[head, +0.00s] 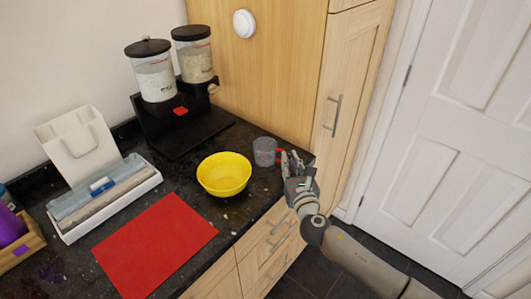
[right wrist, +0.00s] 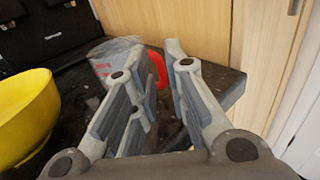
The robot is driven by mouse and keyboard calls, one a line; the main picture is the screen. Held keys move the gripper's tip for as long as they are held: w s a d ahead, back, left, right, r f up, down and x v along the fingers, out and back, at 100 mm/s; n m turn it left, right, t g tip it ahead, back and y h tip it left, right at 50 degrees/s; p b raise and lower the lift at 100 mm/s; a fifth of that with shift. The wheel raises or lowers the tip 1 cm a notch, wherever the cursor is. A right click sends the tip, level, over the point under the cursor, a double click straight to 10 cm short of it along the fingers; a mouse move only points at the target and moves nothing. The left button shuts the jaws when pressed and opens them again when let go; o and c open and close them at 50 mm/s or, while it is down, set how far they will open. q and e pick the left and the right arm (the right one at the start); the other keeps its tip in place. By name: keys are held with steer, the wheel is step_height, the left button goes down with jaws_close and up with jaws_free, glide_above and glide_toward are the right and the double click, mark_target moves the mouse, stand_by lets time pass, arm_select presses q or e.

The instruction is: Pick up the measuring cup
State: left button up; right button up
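The measuring cup (head: 264,151) is clear with a red handle and stands upright on the dark granite counter, near its right end. In the right wrist view the cup (right wrist: 112,60) is ahead of my right gripper (right wrist: 152,62), partly hidden by the left finger. Its red handle (right wrist: 158,70) shows in the gap between the two fingers. My right gripper is open and empty, and in the head view (head: 291,158) its fingertips are just right of the cup, close to the handle. I cannot tell whether they touch it. My left gripper is out of view.
A yellow bowl (head: 224,174) stands left of the cup. A red mat (head: 155,246) lies nearer the front, and a black double dispenser (head: 180,130) stands behind. A wooden cabinet (head: 262,80) rises behind the cup. The counter edge is close by the gripper.

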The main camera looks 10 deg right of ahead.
steer(key=shift+w+f, duration=0.15)
steer(key=shift+w, duration=2.15)
jaws_close()
